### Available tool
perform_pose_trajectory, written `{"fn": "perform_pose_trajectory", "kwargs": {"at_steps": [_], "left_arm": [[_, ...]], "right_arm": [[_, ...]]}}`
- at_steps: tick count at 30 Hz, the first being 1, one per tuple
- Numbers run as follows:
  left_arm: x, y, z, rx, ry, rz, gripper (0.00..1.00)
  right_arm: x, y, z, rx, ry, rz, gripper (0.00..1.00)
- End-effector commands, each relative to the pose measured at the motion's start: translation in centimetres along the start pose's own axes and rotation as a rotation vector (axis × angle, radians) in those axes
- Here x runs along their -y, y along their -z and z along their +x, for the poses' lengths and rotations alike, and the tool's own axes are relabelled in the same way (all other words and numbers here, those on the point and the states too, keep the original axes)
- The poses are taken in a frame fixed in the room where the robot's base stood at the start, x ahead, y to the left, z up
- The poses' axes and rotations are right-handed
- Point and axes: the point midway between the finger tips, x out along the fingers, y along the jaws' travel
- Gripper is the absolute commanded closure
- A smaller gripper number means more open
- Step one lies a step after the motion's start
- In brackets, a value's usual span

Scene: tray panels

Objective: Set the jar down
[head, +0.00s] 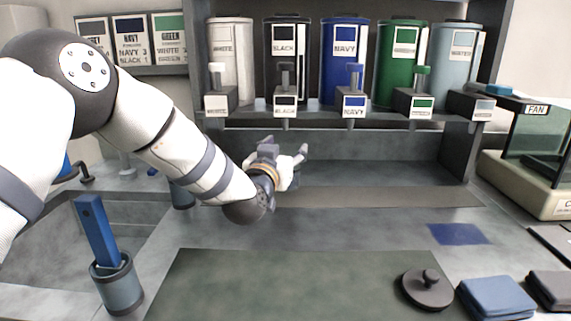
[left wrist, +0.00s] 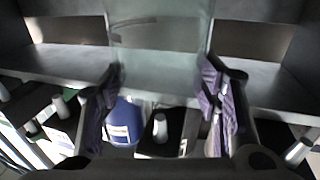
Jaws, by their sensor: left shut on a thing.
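The jar (left wrist: 160,32) shows in the left wrist view as a pale, see-through shape between and beyond my fingertips. In the head view I cannot make it out clearly against the grey station. My left gripper (head: 291,167) is at the picture's middle, in front of the dispensers and apparently above the counter. In the left wrist view its two purple-grey fingers (left wrist: 161,92) stand apart at the jar's sides, shut on it. I cannot tell whether the jar's base touches anything. My right gripper is not in view.
White, black, navy (head: 345,65), green and water dispensers line the back. A blue square (head: 458,234) is bare on the counter. A dark knobbed lid (head: 427,292) lies at front right, near folded cloths (head: 497,299). A cup (head: 117,287) with a blue handle stands front left.

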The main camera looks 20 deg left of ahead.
Motion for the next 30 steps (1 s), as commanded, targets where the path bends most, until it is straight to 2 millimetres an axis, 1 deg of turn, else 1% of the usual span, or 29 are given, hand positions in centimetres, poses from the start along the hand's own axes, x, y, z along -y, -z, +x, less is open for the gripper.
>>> {"fn": "perform_pose_trajectory", "kwargs": {"at_steps": [1,3,9,13,14,15,16,17,25,27,28,30], "left_arm": [[0.0,-1.6,-0.1,0.01,0.0,-0.001,1.0],[0.0,-2.7,-0.1,0.007,0.0,-0.001,1.0],[0.0,-2.5,-0.1,0.002,0.0,-0.001,1.0],[0.0,-2.9,-0.1,0.003,0.0,-0.001,1.0],[0.0,-3.0,-0.2,0.005,0.0,-0.001,0.41],[0.0,-2.9,-0.2,0.005,0.0,-0.001,0.32],[0.0,-2.9,-0.2,0.005,0.0,-0.001,0.25],[0.0,-2.9,-0.2,0.005,0.0,-0.001,0.23],[0.0,-2.9,-0.2,0.005,0.0,-0.001,0.23],[0.0,-2.6,-0.2,0.004,0.0,-0.001,0.23],[0.0,-2.5,-0.3,0.004,0.0,-0.001,0.23],[0.0,-2.4,-1.3,0.004,-0.001,0.0,0.23]], "right_arm": [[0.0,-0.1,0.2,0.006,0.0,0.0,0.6],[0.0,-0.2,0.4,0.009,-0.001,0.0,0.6],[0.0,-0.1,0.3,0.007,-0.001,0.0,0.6],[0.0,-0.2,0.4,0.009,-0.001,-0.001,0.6],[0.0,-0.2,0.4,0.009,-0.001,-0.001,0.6],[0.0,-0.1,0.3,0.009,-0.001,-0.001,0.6],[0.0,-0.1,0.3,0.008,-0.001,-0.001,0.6],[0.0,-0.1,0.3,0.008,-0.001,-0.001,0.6],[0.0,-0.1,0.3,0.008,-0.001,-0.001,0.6],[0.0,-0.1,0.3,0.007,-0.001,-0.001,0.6],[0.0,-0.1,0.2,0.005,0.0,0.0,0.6],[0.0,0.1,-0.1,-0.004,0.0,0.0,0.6]]}}
